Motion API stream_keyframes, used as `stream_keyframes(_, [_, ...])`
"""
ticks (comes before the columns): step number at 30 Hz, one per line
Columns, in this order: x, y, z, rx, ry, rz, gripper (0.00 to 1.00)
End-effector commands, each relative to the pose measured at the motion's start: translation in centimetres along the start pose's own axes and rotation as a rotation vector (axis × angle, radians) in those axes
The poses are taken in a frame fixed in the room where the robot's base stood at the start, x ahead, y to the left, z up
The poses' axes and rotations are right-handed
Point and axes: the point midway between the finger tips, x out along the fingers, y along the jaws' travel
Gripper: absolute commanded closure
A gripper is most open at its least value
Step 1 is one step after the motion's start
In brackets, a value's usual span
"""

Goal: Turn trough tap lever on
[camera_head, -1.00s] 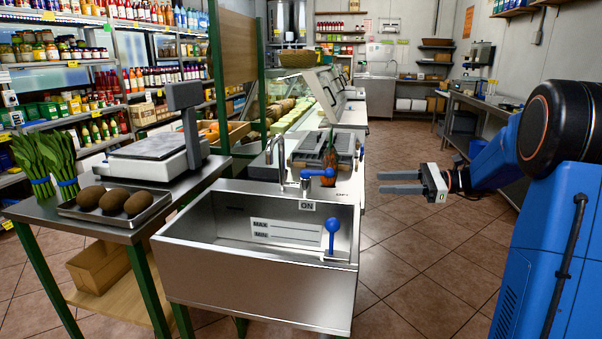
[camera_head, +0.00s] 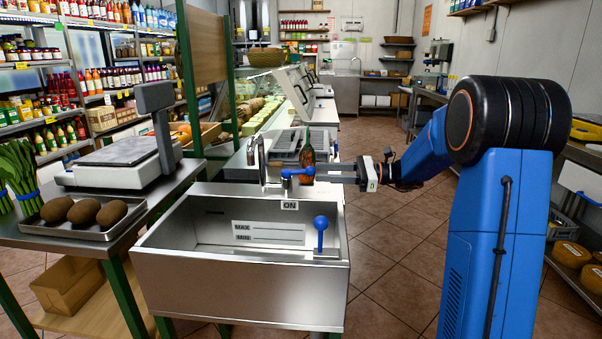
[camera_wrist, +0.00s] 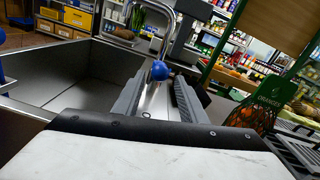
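The steel trough (camera_head: 165,252) has a tap (camera_head: 258,165) at its back with a blue lever (camera_head: 297,172) pointing right. An ON label (camera_head: 290,205) sits below the tap. A second blue-knobbed handle (camera_head: 320,224) stands upright inside the trough's right end. My gripper (camera_head: 320,172) is at the right of the tap, level with the lever. In the wrist view its two fingers (camera_wrist: 158,88) are apart, and the lever's blue ball end (camera_wrist: 160,71) shows between the fingertips. I cannot tell whether a finger touches it.
An orange net bag with a green label (camera_wrist: 270,90) is close to the right of the fingers. A scale (camera_head: 120,160) and a tray of brown produce (camera_head: 60,232) stand on the left counter. The floor (camera_head: 390,235) right of the trough is clear.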

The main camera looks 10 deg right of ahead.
Motion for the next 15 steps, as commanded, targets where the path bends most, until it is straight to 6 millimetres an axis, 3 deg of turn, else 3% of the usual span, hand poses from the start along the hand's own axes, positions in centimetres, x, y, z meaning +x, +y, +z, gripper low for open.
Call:
stream_keyframes(9, [5.4, 0.1, 0.0, 0.0, 0.0, 0.003, 0.62])
stream_keyframes(15, [7.2, 0.0, 0.0, 0.0, 0.0, 0.001, 0.62])
